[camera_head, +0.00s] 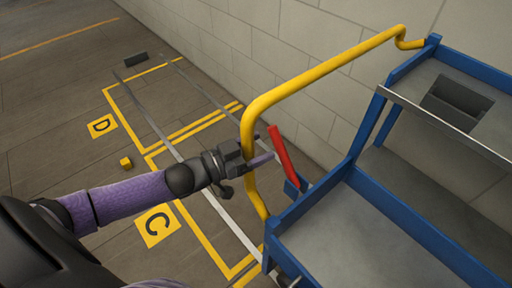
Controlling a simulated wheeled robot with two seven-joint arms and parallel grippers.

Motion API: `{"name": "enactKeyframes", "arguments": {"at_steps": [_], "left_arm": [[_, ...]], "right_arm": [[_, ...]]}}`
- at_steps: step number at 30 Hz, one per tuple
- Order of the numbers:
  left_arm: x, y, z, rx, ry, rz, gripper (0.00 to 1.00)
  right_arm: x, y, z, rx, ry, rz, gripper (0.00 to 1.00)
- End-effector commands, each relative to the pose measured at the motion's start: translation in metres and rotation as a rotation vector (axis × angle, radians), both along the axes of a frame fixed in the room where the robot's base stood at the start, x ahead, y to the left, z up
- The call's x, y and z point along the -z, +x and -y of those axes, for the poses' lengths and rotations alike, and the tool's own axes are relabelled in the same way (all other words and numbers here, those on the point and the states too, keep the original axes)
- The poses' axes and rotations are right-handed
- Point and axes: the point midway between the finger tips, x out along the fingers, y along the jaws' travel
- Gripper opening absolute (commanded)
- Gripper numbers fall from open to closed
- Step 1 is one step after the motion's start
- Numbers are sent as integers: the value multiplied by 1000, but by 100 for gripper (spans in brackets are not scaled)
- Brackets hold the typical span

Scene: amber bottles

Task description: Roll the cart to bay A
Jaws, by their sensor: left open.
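The cart (350,225) is blue with grey shelves and stands at the right of the head view, partly cut off by the frame. Its yellow push handle (320,72) rises on its left side and bends down toward the lower shelf. My left gripper (262,150) is at the upright part of the handle, with its fingers open on either side of the bar or beside it; I cannot tell which. A red lever (284,156) stands just right of the gripper, by the cart's corner. Bay A is not visible. My right gripper is not in view.
Yellow-outlined floor bays carry a D sign (101,126) and a C sign (157,225). A small yellow block (126,162) lies between them. A dark block (136,59) lies at the far end. Metal rails (150,118) run along the floor. A block wall (240,40) stands behind.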

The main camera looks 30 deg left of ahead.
Motion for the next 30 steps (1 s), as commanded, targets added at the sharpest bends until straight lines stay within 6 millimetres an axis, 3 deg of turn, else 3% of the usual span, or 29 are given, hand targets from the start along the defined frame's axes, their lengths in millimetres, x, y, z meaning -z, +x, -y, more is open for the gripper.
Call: {"name": "enactKeyframes", "arguments": {"at_steps": [3,14,30], "left_arm": [[0,0,0,0,0,0,74],[0,0,0,0,1,-1,0],[0,-1,0,0,1,-1,0]], "right_arm": [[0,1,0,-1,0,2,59],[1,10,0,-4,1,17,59],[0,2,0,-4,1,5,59]]}}
